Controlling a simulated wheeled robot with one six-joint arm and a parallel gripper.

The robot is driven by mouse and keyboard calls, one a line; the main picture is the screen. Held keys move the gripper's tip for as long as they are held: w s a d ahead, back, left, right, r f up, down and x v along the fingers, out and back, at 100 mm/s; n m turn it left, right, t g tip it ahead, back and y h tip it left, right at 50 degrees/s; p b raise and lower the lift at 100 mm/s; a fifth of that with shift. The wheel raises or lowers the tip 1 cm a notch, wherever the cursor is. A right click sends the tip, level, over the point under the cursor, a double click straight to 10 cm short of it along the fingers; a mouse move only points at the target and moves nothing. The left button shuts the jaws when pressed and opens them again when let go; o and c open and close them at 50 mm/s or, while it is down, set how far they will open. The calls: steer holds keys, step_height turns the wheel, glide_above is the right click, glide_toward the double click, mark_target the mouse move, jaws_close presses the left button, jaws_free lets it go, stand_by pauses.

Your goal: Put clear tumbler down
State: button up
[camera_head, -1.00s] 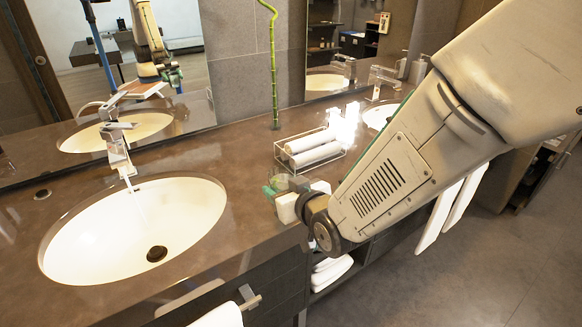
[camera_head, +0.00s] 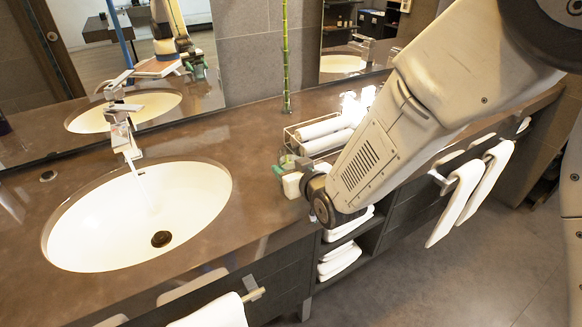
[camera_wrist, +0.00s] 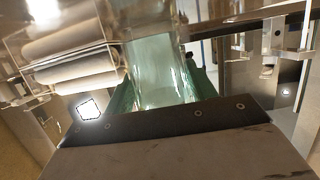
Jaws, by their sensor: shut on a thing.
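The clear tumbler (camera_wrist: 160,72) shows in the wrist view as greenish transparent glass between the green fingers of my gripper (camera_wrist: 162,98). My gripper is shut on it. In the head view my gripper (camera_head: 286,168) is at the counter's front part, between the left sink and the rack of rolled towels, and the tumbler there is small and hard to make out. The brown counter (camera_head: 255,140) lies beneath. I cannot tell whether the tumbler's base touches it.
A wire rack with rolled white towels (camera_head: 325,128) stands just right of my gripper. The left sink (camera_head: 140,215) is to the left, with its faucet (camera_head: 122,130). A green bamboo stalk (camera_head: 286,60) stands behind. Bare counter lies between sink and rack.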

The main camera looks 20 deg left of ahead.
steer(key=shift+f, duration=0.15)
steer(key=o, duration=1.1)
steer(key=shift+r, duration=0.2)
steer(key=v, duration=1.2)
